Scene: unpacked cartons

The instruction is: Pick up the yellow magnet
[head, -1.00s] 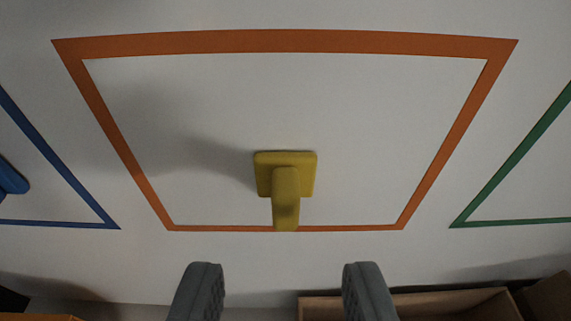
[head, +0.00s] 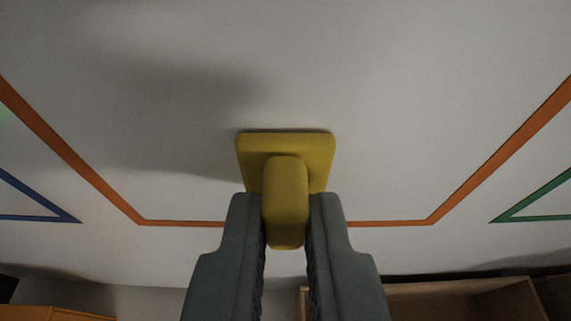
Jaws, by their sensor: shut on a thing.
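The yellow magnet (head: 286,200) is in the middle of the head view. It has a square base plate against the white board and a rounded handle that sticks out toward me. My gripper (head: 286,215) is shut on the handle, with one grey finger on each side. The base plate still appears to lie against the board, inside the orange outline (head: 490,165). The fingers hide part of the outline's lower edge.
Parts of a blue outline (head: 40,200) at left and a green outline (head: 535,198) at right show on the white board (head: 400,80). Open cartons stand below, one at lower right (head: 430,290) and one at lower left (head: 50,313).

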